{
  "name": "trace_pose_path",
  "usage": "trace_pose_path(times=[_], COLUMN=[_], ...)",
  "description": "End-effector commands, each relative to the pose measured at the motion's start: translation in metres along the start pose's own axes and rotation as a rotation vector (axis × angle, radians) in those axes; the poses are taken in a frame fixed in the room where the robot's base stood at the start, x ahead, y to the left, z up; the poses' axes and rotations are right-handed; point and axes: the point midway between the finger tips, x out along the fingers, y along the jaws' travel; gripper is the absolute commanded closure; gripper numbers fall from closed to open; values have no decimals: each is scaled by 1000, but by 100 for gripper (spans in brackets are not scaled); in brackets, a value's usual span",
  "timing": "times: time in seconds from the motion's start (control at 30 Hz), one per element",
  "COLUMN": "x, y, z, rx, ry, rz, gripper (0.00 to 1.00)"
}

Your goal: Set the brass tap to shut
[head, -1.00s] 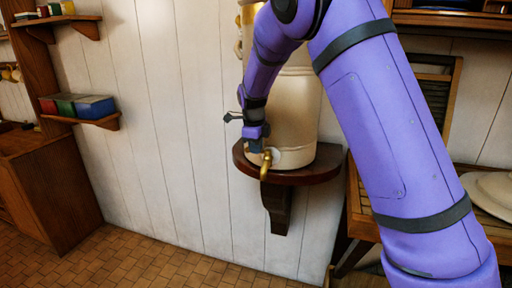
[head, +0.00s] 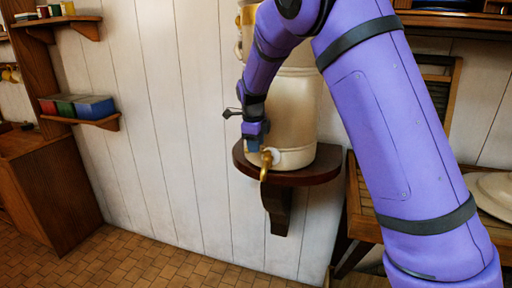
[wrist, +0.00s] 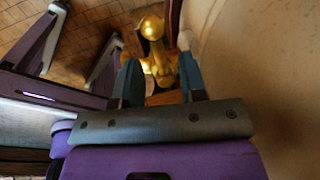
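The brass tap (head: 265,164) sticks out low on the front of a tall cream urn (head: 292,120), its spout pointing down. In the wrist view the tap (wrist: 158,58) shows a round golden knob and a body just beyond and between my fingertips. My gripper (head: 251,143) is close beside the tap, above and to its left in the head view. In the wrist view its two fingers (wrist: 158,68) are apart, with nothing held between them. I cannot tell whether a finger touches the tap. The tap's setting is not clear.
The urn stands on a dark wooden wall bracket shelf (head: 312,174). The urn's wall is close to the right finger in the wrist view. A wooden slatted counter (head: 362,215) is at the right. A small shelf with coloured boxes (head: 100,122) is at the left. The tiled floor (head: 150,262) is clear.

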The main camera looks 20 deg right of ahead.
Motion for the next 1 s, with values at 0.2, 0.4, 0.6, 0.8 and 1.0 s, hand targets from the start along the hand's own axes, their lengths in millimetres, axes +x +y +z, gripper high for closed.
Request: trace_pose_path(times=[0.2,0.4,0.6,0.8,1.0], x=[-42,-74,-90,-92,-92], y=[0,0,0,0,0], z=[1,0,0,0,0], rx=[0,0,1,1,1], ry=[-4,-3,-1,0,0], rz=[-2,-2,0,0,0], gripper=[62,62,62,62,62])
